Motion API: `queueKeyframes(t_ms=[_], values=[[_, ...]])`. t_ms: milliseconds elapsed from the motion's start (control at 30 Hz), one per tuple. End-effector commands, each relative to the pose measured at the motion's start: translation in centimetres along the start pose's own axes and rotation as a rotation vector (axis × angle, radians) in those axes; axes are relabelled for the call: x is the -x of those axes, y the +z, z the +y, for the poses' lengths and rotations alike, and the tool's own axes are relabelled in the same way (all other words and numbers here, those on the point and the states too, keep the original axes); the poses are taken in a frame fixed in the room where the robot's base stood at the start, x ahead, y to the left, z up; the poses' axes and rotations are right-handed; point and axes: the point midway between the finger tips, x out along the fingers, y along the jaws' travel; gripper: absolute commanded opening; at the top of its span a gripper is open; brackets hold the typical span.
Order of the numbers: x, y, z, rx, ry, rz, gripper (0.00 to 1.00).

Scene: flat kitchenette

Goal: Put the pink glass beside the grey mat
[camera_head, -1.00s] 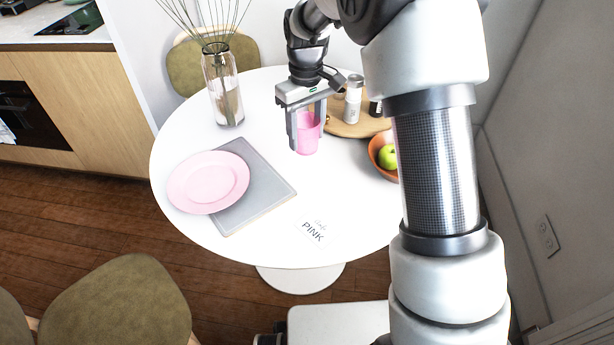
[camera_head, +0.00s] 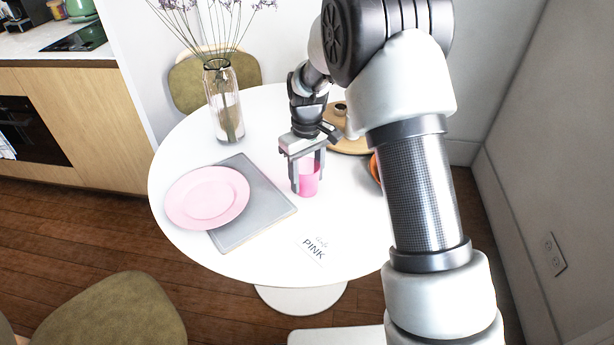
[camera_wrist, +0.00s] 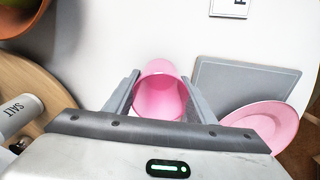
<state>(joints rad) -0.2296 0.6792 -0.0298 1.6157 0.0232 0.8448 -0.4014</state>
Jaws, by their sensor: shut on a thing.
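The pink glass (camera_head: 309,180) is upright between the fingers of my gripper (camera_head: 307,176), which is shut on it. In the wrist view the glass (camera_wrist: 160,95) shows its open mouth between the two fingers of my gripper (camera_wrist: 158,98). The grey mat (camera_head: 245,231) lies on the white table, just left of the glass in the head view. It also shows in the wrist view (camera_wrist: 235,80), right of the glass. I cannot tell whether the glass's base touches the table.
A pink plate (camera_head: 207,197) lies partly on the mat. A card reading "PINK" (camera_head: 313,250) lies in front on the white table (camera_head: 190,145). A glass vase (camera_head: 224,105) stands behind the mat. A wooden tray (camera_head: 350,146) and an orange bowl (camera_head: 375,168) are to the right.

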Motion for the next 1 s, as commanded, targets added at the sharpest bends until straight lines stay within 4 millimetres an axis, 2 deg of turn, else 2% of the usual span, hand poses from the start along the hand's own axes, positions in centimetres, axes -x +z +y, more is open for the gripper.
queueKeyframes(t_ms=[33, 67, 167, 433, 567, 667, 1000], values=[[-0.3, 0.0, 0.0, 0.0, 0.0, 0.0, 0.22], [-0.2, 0.0, 0.0, 0.0, 0.0, -0.001, 0.53], [-0.2, 0.0, 0.0, 0.0, 0.0, -0.001, 0.69], [-0.1, 0.0, 0.0, 0.0, 0.0, -0.001, 0.69], [0.8, 0.0, 0.0, 0.0, 0.0, 0.001, 0.69], [2.4, -0.1, 0.1, -0.001, 0.001, 0.003, 0.69], [9.6, 0.0, 0.1, 0.0, 0.001, 0.002, 0.69]])
